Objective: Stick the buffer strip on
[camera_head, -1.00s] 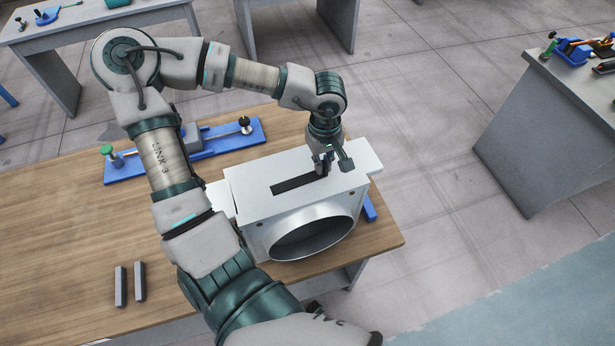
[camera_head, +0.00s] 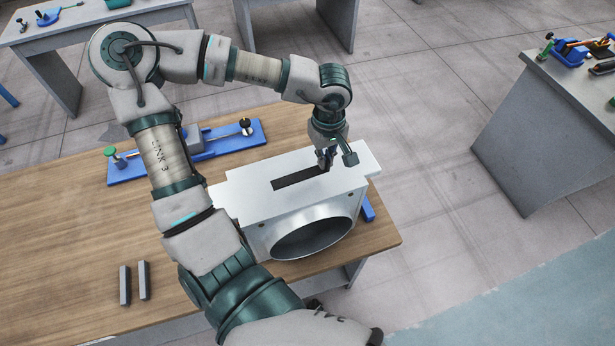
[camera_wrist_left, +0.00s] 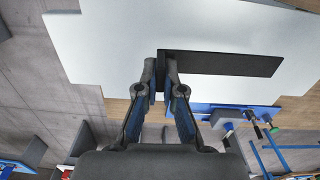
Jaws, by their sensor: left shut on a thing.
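The buffer strip, a flat black strip (camera_head: 298,178), lies along the top of a white housing (camera_head: 250,203) with a round opening in its front. Its long side runs roughly parallel to the housing's front edge. My left gripper (camera_head: 326,160) is at the strip's right end in the head view, pointing down. In the left wrist view, the left gripper (camera_wrist_left: 162,75) is shut on the end of the strip (camera_wrist_left: 225,64), which extends to the right over the white surface. I cannot tell whether the strip's underside touches the housing. My right gripper is not in view.
The housing stands near the right edge of a wooden table (camera_head: 60,235). A blue fixture (camera_head: 215,150) lies behind it. Two grey bars (camera_head: 125,286) lie at the front left, where the table is otherwise clear. Other workbenches (camera_head: 540,140) stand apart.

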